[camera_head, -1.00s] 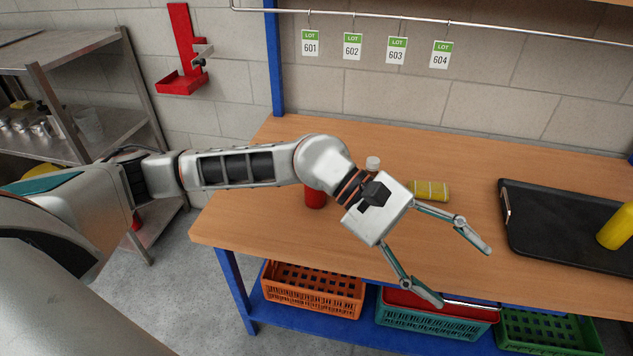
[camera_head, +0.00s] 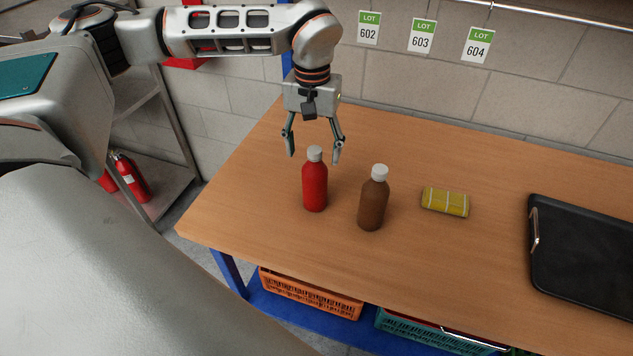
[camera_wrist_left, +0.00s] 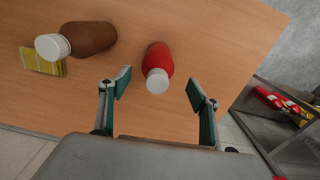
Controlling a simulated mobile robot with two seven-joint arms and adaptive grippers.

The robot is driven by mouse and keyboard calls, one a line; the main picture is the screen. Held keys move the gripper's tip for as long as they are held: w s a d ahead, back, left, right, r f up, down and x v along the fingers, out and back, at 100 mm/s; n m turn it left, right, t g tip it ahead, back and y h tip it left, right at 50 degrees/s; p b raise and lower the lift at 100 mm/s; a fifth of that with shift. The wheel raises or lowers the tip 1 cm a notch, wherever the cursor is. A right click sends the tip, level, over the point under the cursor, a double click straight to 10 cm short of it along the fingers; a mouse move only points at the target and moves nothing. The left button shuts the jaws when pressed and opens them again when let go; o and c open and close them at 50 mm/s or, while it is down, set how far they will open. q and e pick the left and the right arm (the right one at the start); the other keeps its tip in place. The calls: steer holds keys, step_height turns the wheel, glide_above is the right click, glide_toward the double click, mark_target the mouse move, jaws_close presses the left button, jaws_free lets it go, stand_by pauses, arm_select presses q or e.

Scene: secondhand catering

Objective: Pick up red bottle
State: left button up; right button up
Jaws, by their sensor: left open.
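The red bottle (camera_head: 314,186) with a white cap stands upright on the wooden table, left of the brown bottle (camera_head: 373,203). My left gripper (camera_head: 313,158) is open and empty, pointing down, with its fingers around the height of the bottle's cap in the head view. In the left wrist view the red bottle (camera_wrist_left: 158,60) lies ahead of the gap between the two open fingers (camera_wrist_left: 158,88), apart from both. The brown bottle (camera_wrist_left: 92,38) is to its left there. My right gripper is not in view.
A yellow packet (camera_head: 445,202) lies right of the brown bottle, and a black tray (camera_head: 585,262) is at the right. The wooden table (camera_head: 270,225) is clear left of the red bottle. An orange crate (camera_head: 310,294) sits on the shelf below.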

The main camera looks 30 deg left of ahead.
mark_target(315, 167)
arm_select(q)
steer(key=f, duration=0.5)
steer(key=shift+d+f, duration=0.15)
steer(key=shift+d, duration=0.1)
steer(key=c, duration=1.6)
